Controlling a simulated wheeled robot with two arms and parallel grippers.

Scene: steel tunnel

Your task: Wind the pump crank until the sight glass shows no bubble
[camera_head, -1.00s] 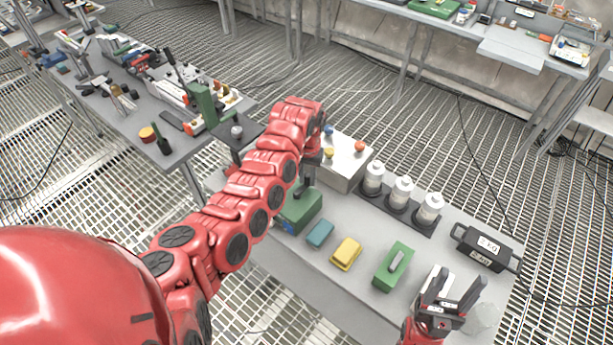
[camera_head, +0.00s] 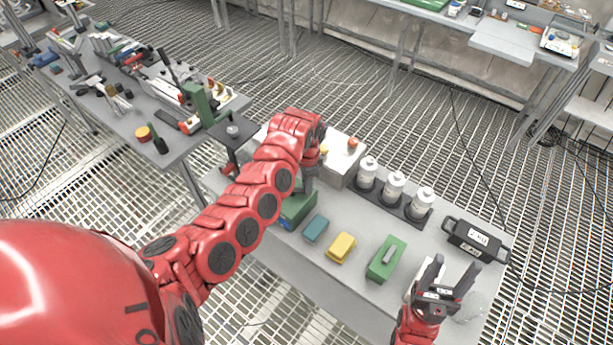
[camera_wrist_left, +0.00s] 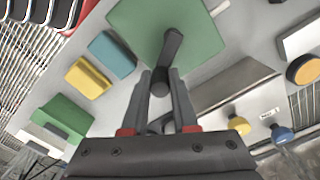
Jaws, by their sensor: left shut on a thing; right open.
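The green pump box (camera_head: 298,208) stands on the near table, partly covered by my left arm in the head view. In the left wrist view its green top (camera_wrist_left: 130,22) carries a dark crank arm (camera_wrist_left: 171,48) with a round grip (camera_wrist_left: 160,84) at its end. My left gripper (camera_wrist_left: 161,88) is shut on this grip, one finger on each side; in the head view the left gripper (camera_head: 309,183) is above the box. My right gripper (camera_head: 447,275) is open and empty over the table's near right part. I cannot make out the sight glass or any bubble.
Beside the pump lie a blue block (camera_head: 315,228), a yellow block (camera_head: 341,247) and a green block (camera_head: 386,260). Behind stand a pale box (camera_head: 337,170) with coloured knobs, white bottles (camera_head: 394,187) in a dark rack, and a black case (camera_head: 475,240).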

